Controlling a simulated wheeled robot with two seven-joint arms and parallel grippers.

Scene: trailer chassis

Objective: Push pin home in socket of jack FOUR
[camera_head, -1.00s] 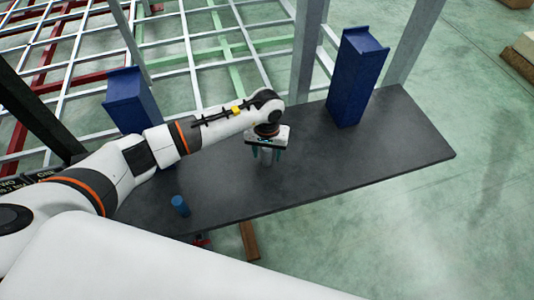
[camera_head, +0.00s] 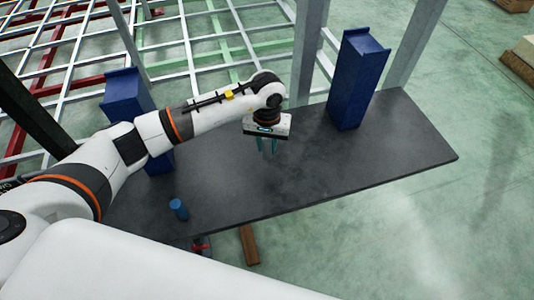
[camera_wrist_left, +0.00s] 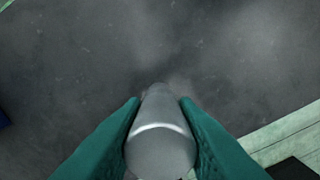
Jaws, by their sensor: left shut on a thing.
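My left gripper (camera_head: 267,146) points down over the middle of the dark table (camera_head: 340,170). In the left wrist view its teal fingers (camera_wrist_left: 160,128) are shut on a smooth grey metal pin (camera_wrist_left: 160,140), which lies between them with its narrower end toward the table. The pin is hard to make out in the head view. The gripper appears to be above the table top. No socket and no label reading FOUR can be made out, so I cannot tell which part is jack FOUR. My right gripper is not in view.
Two tall blue blocks stand at the table's back, one at left (camera_head: 131,102) and one at right (camera_head: 358,78). A small blue cylinder (camera_head: 179,209) stands near the front left edge. Grey posts and a metal frame (camera_head: 210,40) lie behind.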

